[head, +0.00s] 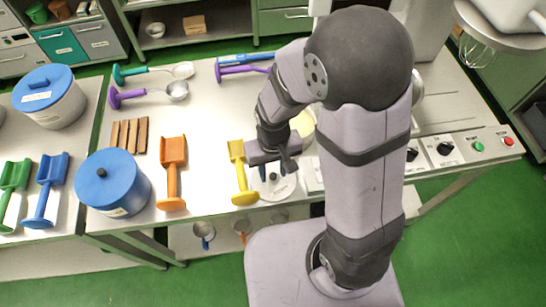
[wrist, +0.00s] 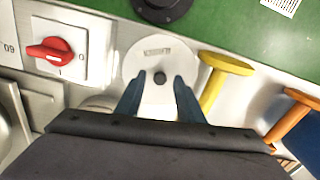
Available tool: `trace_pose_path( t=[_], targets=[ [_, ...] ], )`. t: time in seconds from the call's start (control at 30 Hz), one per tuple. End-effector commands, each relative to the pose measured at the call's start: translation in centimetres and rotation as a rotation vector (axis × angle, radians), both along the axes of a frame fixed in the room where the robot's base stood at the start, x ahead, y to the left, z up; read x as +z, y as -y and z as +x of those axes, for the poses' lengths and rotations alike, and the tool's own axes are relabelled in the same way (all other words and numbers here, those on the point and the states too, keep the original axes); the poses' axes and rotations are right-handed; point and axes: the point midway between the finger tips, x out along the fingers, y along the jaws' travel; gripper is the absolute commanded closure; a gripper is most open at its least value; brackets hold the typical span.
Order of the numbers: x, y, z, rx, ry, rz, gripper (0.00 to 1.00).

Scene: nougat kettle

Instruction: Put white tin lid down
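The white tin lid (head: 277,190) is a pale disc with a small dark knob, at the front edge of the steel table beside the yellow scoop. In the wrist view, the lid (wrist: 145,66) lies flat beyond my fingers, with a label strip and the knob facing me. My gripper (head: 274,172) points down over the lid. In the wrist view, my gripper (wrist: 158,78) is open, with one blue finger on each side of the knob and gaps between. Whether the lid rests on a tin or on the table is hidden.
The yellow scoop (head: 241,172) and orange scoop (head: 172,172) lie left of the lid. A blue-lidded tin (head: 114,184) stands farther left. A control panel with a red switch (wrist: 50,51) is on the other side. The table middle is mostly clear.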

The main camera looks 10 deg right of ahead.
Motion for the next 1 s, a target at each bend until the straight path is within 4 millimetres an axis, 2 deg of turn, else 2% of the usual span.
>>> trace_pose_path(
  t=[0.17,0.5,0.7,1.0],
  targets=[
    [1.8,0.0,0.2,0.000,0.006,0.002,0.65],
    [7.5,-0.1,0.2,0.000,0.009,0.002,0.65],
    [10.3,0.0,0.2,0.000,0.005,0.002,0.65],
    [11.7,0.0,0.0,0.000,0.001,0.000,0.65]
  ],
)
